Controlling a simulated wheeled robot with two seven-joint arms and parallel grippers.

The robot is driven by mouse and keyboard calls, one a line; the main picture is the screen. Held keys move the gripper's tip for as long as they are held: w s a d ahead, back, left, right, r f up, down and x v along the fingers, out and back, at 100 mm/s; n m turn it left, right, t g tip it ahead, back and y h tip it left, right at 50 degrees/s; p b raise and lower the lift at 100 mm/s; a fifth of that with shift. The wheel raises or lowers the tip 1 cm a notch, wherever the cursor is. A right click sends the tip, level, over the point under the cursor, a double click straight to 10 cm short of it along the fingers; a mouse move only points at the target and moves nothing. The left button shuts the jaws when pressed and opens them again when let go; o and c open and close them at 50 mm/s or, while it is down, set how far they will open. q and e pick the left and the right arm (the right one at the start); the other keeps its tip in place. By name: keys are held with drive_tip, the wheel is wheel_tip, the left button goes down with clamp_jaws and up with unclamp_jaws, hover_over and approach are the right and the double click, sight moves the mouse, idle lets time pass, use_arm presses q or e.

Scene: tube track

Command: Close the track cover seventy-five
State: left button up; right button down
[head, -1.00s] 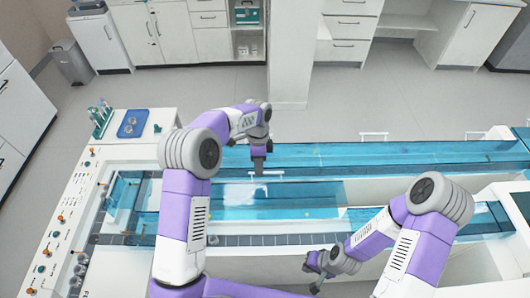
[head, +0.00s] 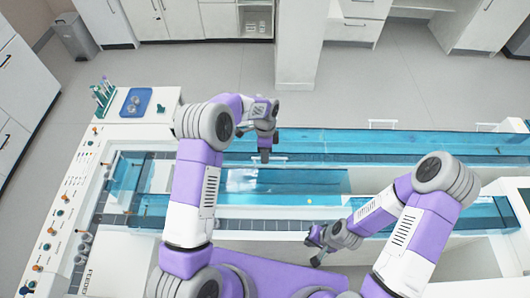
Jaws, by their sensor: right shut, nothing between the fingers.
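The long blue see-through track covers (head: 375,143) lie over the tube track, one behind the other. A shorter blue panel (head: 285,181) lies in front of the rear one. I cannot read any number on them. My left gripper (head: 265,157) points down at a pale bar-shaped handle (head: 280,158) on the near edge of the rear cover. Its fingertips are at the handle, but they are too small to tell whether they are open or shut on it. My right gripper (head: 316,262) is shut and empty, low over the pale front part of the track, apart from any cover.
A white control console (head: 60,200) with orange knobs stands at the left. A blue tray (head: 135,102) and a rack of tubes (head: 103,94) are on its top. Open floor (head: 210,80) lies behind the track.

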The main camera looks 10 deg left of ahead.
use_arm(q)
drive_tip(key=shift+c, duration=0.5)
clamp_jaws()
